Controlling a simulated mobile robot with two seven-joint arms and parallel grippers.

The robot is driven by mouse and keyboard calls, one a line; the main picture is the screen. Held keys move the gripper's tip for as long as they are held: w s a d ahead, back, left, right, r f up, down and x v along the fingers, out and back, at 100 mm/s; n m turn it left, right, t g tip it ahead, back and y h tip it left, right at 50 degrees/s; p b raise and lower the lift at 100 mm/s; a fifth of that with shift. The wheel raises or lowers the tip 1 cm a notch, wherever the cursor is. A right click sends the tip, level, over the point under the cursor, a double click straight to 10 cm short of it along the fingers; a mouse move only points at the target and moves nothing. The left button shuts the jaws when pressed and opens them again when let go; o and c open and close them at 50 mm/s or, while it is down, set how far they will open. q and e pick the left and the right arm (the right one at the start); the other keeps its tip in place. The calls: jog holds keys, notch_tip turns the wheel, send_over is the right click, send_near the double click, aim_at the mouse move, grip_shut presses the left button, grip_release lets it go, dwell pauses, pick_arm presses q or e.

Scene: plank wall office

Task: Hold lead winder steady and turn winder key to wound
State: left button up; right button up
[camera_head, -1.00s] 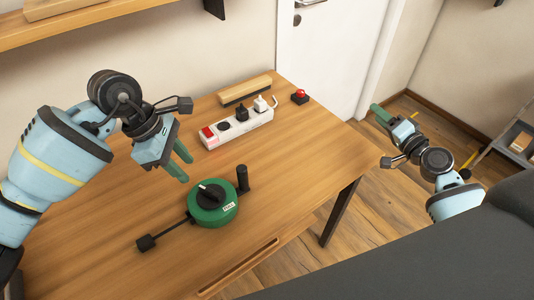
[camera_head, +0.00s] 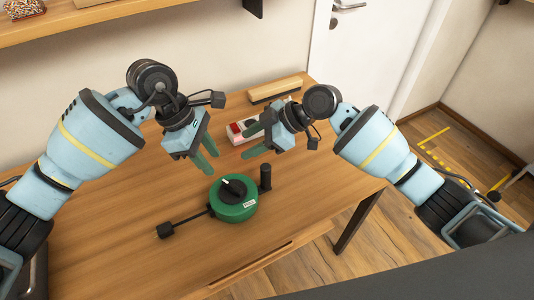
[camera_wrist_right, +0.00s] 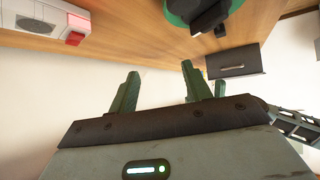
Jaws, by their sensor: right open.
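The lead winder (camera_head: 236,208) is a round green case lying on the table. The black winder key (camera_head: 233,188) is on its top, and a black upright handle (camera_head: 265,178) stands at its right side. A dark lead runs left to a black plug (camera_head: 165,230). My left gripper (camera_head: 208,159) is open and empty, above and behind the winder, not touching it. My right gripper (camera_head: 250,142) is open and empty, farther back near the power strip. In the right wrist view the winder (camera_wrist_right: 180,8) is cut off at the top edge.
A white power strip (camera_head: 236,138) with a red switch lies behind, partly hidden by my right gripper; it also shows in the right wrist view (camera_wrist_right: 35,18). A wooden block (camera_head: 277,90) with a dark base lies at the back. The table (camera_head: 120,260) is clear in front.

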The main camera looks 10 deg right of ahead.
jog(key=a+n+g+h, duration=0.1)
jog(key=n+h, duration=0.1)
jog(key=n+g+h, duration=0.1)
jog(key=n+h, duration=0.7)
send_over(267, 175)
jog(key=w, duration=0.2)
jog(key=shift+s+d+f, duration=0.1)
jog(key=shift+f, duration=0.4)
jog(key=shift+s+d+f, duration=0.1)
jog(key=shift+f, duration=0.4)
jog(key=shift+m, duration=0.3)
jog(key=shift+f, duration=3.9)
